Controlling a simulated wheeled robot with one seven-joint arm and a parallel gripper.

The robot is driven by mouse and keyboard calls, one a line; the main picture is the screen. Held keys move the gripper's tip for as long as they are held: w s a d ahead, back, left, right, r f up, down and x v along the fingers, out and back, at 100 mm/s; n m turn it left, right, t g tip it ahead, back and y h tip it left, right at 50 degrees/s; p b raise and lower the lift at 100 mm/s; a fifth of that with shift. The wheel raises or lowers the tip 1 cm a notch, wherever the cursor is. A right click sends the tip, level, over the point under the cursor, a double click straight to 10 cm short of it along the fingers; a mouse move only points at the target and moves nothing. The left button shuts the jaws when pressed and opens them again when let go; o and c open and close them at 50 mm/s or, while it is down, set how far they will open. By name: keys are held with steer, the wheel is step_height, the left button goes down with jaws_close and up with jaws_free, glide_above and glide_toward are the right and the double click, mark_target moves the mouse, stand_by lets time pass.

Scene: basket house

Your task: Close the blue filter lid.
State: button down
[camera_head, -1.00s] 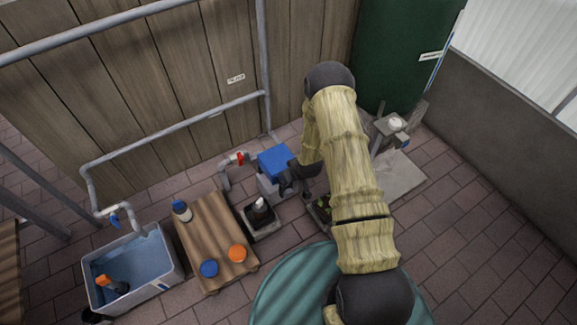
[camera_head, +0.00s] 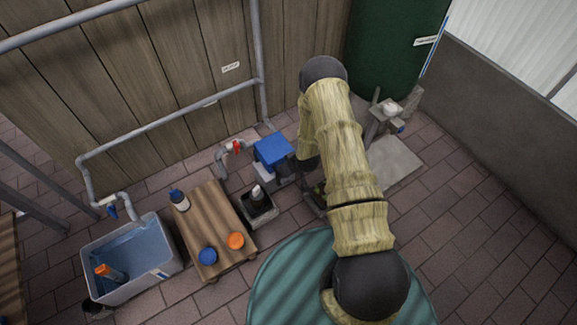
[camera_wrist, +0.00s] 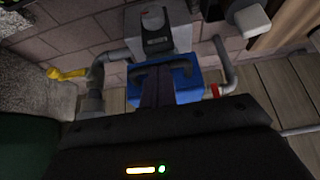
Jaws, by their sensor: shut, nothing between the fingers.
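My gripper (camera_head: 284,163) is at the lid's lower right side, shut and empty. Its dark fingers also show in the wrist view (camera_wrist: 157,88), overlapping the lid; contact cannot be told.
A pipe with a red valve (camera_head: 236,147) runs left of the filter.

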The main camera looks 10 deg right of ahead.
steer(key=shift+r+p, duration=2.15)
steer(key=shift+p, duration=0.25)
steer(key=s+d+f+p, duration=0.2)
steer(key=s+d, duration=0.1)
steer(key=s, duration=0.5)
steer(key=shift+s+d, duration=0.15)
steer(key=shift+s, duration=0.15)
